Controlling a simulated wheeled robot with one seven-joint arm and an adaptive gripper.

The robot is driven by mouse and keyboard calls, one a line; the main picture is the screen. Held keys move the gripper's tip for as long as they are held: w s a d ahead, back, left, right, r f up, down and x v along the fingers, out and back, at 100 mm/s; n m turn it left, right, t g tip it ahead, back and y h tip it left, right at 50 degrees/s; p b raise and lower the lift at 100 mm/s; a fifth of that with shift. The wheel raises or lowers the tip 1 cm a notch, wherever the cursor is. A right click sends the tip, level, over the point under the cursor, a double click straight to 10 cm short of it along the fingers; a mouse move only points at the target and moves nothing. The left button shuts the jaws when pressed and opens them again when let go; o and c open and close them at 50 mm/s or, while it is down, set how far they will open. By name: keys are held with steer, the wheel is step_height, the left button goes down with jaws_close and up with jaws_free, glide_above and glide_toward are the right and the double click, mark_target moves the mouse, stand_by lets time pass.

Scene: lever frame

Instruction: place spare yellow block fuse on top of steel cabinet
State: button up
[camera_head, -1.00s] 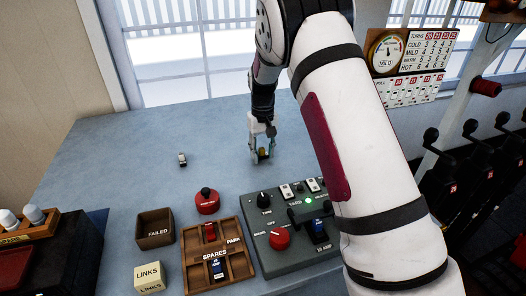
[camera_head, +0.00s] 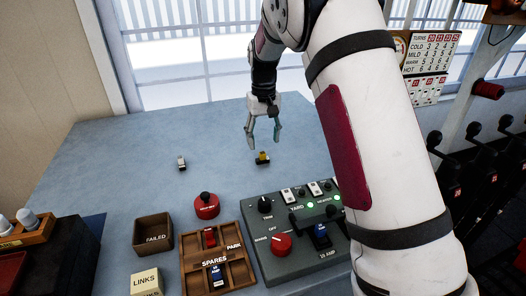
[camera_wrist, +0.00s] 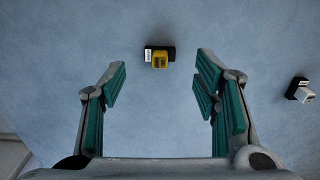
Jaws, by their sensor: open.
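The yellow block fuse (camera_head: 262,157), with a dark base, rests on the blue-grey flat top (camera_head: 110,165), which appears to be the steel cabinet's top. My gripper (camera_head: 263,138) is open and empty, just above and apart from the fuse. In the wrist view the yellow block fuse (camera_wrist: 160,61) shows a white label at its left end. It lies beyond and between the spread green-padded fingers of my gripper (camera_wrist: 160,82), and nothing is between the pads.
A small white-and-dark block (camera_head: 182,162) lies to the left on the same top. In front stand a FAILED box (camera_head: 153,232), a red button (camera_head: 206,205), a wooden SPARES tray (camera_head: 240,262) and a grey control panel (camera_head: 290,262). The surface around the fuse is clear.

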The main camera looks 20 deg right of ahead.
steer(key=s+r+t, duration=0.2)
steer(key=s+r, duration=1.5)
steer(key=s, duration=0.1)
steer(key=s+a+f+t, duration=0.1)
steer(key=s, duration=0.8)
steer(key=s+a+f+t, duration=0.1)
steer(key=s+f+t, duration=0.1)
steer(key=s, duration=0.7)
steer(key=shift+s+f+b, duration=0.25)
steer(key=shift+f+b, duration=0.05)
